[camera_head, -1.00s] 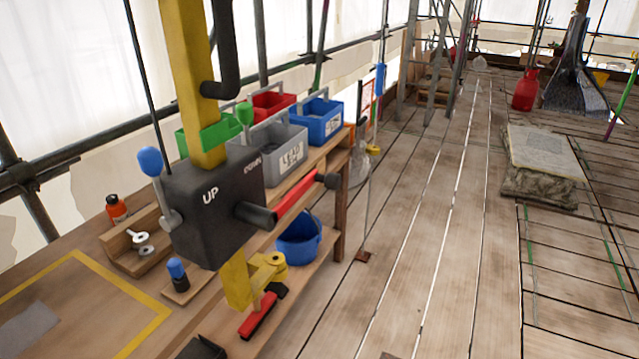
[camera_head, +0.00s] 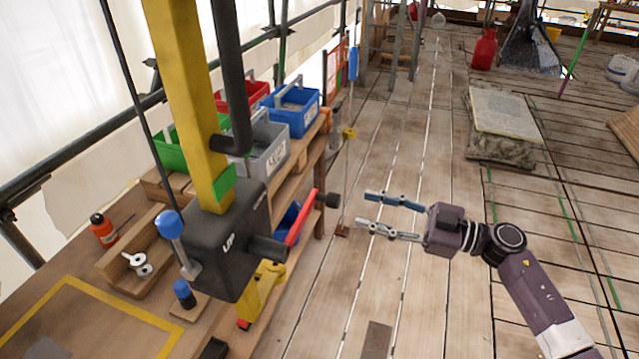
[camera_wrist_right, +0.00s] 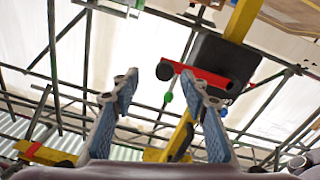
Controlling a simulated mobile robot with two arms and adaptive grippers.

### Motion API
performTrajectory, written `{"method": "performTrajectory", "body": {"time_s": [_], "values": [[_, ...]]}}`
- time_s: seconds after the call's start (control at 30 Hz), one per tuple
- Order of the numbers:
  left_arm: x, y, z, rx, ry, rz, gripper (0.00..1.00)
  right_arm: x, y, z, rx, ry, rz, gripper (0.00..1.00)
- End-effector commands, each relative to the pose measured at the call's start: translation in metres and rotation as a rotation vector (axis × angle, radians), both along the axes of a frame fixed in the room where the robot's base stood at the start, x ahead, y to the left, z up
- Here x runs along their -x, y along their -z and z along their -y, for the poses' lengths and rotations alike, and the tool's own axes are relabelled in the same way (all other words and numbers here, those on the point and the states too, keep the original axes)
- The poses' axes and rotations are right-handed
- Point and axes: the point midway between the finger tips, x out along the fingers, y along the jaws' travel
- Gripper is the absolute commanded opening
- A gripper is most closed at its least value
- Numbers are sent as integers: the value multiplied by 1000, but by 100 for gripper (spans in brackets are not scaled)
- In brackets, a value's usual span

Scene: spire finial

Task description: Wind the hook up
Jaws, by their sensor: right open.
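The winch is a black box (camera_head: 232,240) marked UP on a yellow post (camera_head: 188,90). Its red crank arm (camera_head: 301,219) ends in a dark grip knob (camera_head: 326,200). A lever with a blue knob (camera_head: 168,223) stands on the box's near left side. My right gripper (camera_head: 364,210) is open and empty, its fingers pointing left, a short way right of the knob. In the right wrist view the crank arm (camera_wrist_right: 210,80) and grip knob (camera_wrist_right: 165,71) show ahead, beyond and between the open fingers. I cannot make out the hook. My left gripper is not in view.
A workbench (camera_head: 95,268) with an orange bottle (camera_head: 104,231) stands at left. Green, red, grey and blue bins (camera_head: 292,108) sit behind the winch. A thin upright pole (camera_head: 347,165) stands beyond the crank. The plank floor at right is mostly clear, with a slab stack (camera_head: 503,115).

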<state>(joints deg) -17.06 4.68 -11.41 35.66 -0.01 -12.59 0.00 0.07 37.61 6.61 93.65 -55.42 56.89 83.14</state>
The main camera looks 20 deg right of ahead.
Motion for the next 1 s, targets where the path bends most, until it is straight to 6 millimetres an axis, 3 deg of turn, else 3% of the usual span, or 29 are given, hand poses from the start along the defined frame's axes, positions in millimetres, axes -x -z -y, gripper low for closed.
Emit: {"method": "performTrajectory", "body": {"time_s": [0.03, 0.17, 0.6, 1.0], "values": [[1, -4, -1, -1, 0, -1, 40, 4, -9, -3, 18, -22, 1, 41], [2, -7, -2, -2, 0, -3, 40, 3, -13, -12, 27, -42, -4, 41], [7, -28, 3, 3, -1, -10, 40, -33, -13, -64, 22, -38, -4, 41], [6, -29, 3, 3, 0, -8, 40, -37, -10, -70, 24, -38, -5, 39]]}}
